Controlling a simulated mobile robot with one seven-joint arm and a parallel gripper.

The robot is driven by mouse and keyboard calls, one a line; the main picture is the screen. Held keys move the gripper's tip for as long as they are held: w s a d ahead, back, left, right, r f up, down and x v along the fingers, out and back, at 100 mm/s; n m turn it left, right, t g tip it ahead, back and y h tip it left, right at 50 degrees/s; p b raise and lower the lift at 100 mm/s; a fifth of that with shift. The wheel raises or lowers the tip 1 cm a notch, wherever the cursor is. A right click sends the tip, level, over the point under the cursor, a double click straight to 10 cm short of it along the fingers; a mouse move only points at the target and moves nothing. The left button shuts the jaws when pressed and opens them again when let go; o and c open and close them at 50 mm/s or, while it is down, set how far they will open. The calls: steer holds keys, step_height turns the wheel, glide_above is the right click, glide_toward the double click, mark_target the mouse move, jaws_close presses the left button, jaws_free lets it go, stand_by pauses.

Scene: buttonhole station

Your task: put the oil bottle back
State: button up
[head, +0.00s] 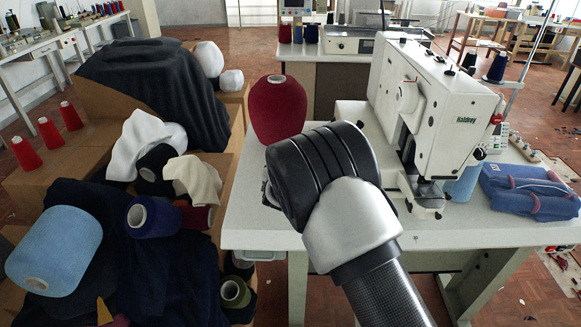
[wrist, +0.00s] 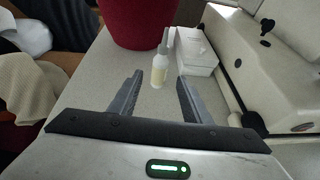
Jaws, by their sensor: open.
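The oil bottle (wrist: 159,70) is small and pale, with a grey pointed nozzle and a yellowish lower part. It stands upright on the white table (wrist: 92,88) in the wrist view. My gripper (wrist: 159,76) is open. Its two dark fingers point toward the bottle, one to each side of it in the picture, with gaps between. I cannot tell whether the bottle is within the fingers or just beyond their tips. In the head view my arm's wrist hides the bottle and nearly all of the gripper.
A large red thread cone (head: 277,108) stands behind the bottle; it also fills the top of the wrist view (wrist: 140,18). A white box (wrist: 197,52) is close right of the bottle. The sewing machine (head: 435,100) stands farther right, near a folded blue bundle (head: 530,190).

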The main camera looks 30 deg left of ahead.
steer(key=shift+v, duration=1.5)
